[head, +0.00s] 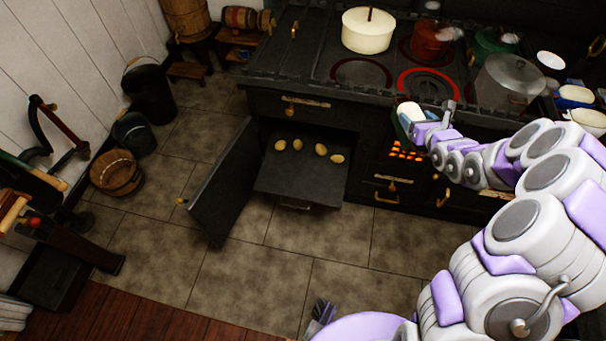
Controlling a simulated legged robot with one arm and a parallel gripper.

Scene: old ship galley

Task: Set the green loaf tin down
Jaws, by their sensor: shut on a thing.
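The green loaf tin (402,122) is at the front edge of the stove, right of centre, with a pale top or inside and a narrow green side showing. My gripper (419,127) is at its right side and shut on it. The fingertips are small and partly hidden. The tin is close to the stove's front edge; I cannot tell whether it touches the stove top.
The black stove (300,75) carries a cream pot (368,32), a red-brown pot (430,42) and a grey lidded pot (508,82). A red-glowing hotplate (428,84) is near the tin. The oven door (222,185) stands open beside a pulled-out tray (298,182) with several small buns.

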